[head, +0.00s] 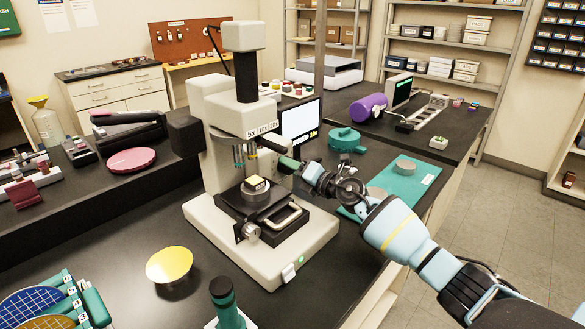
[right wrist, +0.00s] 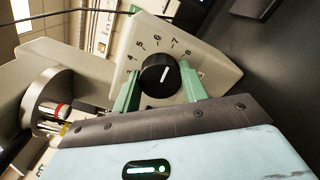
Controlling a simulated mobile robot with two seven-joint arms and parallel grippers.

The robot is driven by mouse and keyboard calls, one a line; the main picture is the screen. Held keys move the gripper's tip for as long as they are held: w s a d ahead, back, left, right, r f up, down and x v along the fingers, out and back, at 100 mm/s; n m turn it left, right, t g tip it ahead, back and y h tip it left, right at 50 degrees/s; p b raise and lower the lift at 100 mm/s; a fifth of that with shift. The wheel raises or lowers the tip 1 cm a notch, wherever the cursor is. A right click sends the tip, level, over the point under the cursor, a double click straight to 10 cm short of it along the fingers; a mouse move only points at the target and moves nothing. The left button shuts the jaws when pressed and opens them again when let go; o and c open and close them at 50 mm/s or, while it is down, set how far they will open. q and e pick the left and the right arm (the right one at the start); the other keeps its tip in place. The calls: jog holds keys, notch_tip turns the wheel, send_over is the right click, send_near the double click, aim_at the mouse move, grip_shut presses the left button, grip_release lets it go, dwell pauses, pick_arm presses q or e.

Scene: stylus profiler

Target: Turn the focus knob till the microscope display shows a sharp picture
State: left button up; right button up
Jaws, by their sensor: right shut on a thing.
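The pale microscope (head: 212,95) stands in the middle of the bench in the head view. A small dark and yellow sample (head: 256,184) sits on its stage under the objectives. The display (head: 300,119) behind it looks pale; I cannot make out how sharp its picture is. In the right wrist view the black focus knob (right wrist: 158,76) sits on a pale panel with numbers around it; its white mark points roughly between 6 and 7. My right gripper (head: 290,163) is shut on the knob, with green fingers (right wrist: 160,88) at both sides. My left gripper is out of view.
A yellow disc (head: 170,264) and a green, black-topped object (head: 226,301) stand in front of the microscope. A teal mat (head: 408,182) and a teal lidded pot (head: 345,139) lie to the right. Wafer holders (head: 42,303) fill the front left.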

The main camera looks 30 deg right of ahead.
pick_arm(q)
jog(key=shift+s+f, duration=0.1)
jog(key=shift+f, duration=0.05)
pick_arm(e)
jog(key=shift+n, duration=2.5)
jog(key=o, duration=1)
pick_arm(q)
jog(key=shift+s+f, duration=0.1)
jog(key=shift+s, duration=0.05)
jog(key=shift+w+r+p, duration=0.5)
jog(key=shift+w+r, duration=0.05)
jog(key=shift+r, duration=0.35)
pick_arm(e)
jog(key=v, duration=0.7)
jog(key=shift+s, duration=0.4)
